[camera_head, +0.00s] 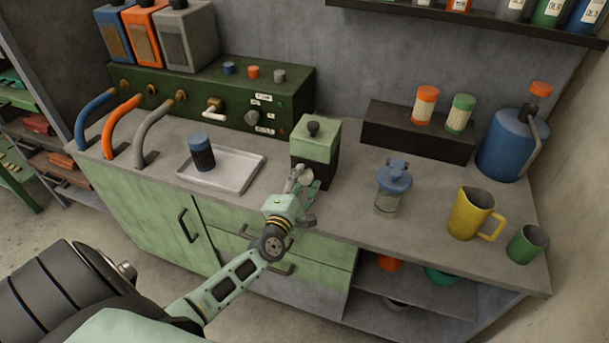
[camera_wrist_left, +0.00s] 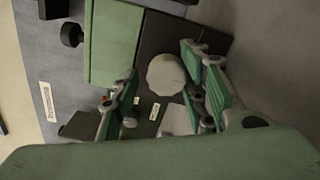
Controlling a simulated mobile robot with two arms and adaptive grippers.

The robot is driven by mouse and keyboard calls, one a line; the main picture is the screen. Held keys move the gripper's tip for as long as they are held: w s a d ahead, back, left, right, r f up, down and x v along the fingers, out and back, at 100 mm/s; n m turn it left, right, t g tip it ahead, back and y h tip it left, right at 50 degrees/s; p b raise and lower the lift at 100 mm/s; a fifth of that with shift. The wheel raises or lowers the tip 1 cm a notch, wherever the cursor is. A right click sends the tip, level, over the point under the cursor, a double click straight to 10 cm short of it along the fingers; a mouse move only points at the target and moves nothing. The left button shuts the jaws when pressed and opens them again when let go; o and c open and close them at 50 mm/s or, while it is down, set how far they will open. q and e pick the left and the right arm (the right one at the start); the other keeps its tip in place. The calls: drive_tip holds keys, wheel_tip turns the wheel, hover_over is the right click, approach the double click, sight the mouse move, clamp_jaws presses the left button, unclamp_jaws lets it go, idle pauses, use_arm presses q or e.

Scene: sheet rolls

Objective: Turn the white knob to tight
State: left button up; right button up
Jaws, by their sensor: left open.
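The white knob (camera_wrist_left: 165,75) is round and pale, on the dark front of a box with a light green upper part. In the left wrist view it lies between the two spread fingers of my left gripper (camera_wrist_left: 163,93), with gaps on both sides. In the head view the box (camera_head: 317,143) stands on the counter, and my left gripper (camera_head: 303,187) is open in front of its lower part. The gripper mostly hides the knob there. The wrist view also shows small white labels (camera_wrist_left: 154,111) and a small grey lever (camera_wrist_left: 129,122). I cannot read the labels.
A grey tray (camera_head: 235,180) with a dark blue-capped jar (camera_head: 201,152) lies left of the box. A blue-lidded glass jar (camera_head: 393,187), a yellow jug (camera_head: 470,213) and a green mug (camera_head: 526,244) stand to the right. A green panel (camera_head: 225,98) runs along the wall behind.

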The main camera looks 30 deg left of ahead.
use_arm(q)
drive_tip(key=shift+x, duration=0.95)
drive_tip(key=shift+c, duration=0.3)
drive_tip(key=shift+w+r, duration=0.1)
drive_tip(key=c, duration=1)
